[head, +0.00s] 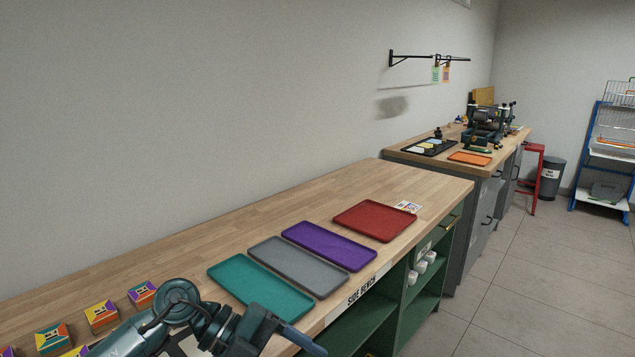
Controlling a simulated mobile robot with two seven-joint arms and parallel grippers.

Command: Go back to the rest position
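One arm of mine comes in from the lower left, so I take it as my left arm. Its gripper (305,340) is at the bottom edge of the head view, over the front edge of the side bench (140,263), close to the near end of a teal tray (260,288). It is partly cut off, and I cannot see whether its fingers are apart or hold anything. My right gripper is not in view.
Grey (298,266), purple (329,246) and red trays (375,221) lie in a row beyond the teal one. Several colourful boxes (102,316) stand at the lower left. A second bench (400,152) holds equipment farther off. Floor (540,290) at right is clear.

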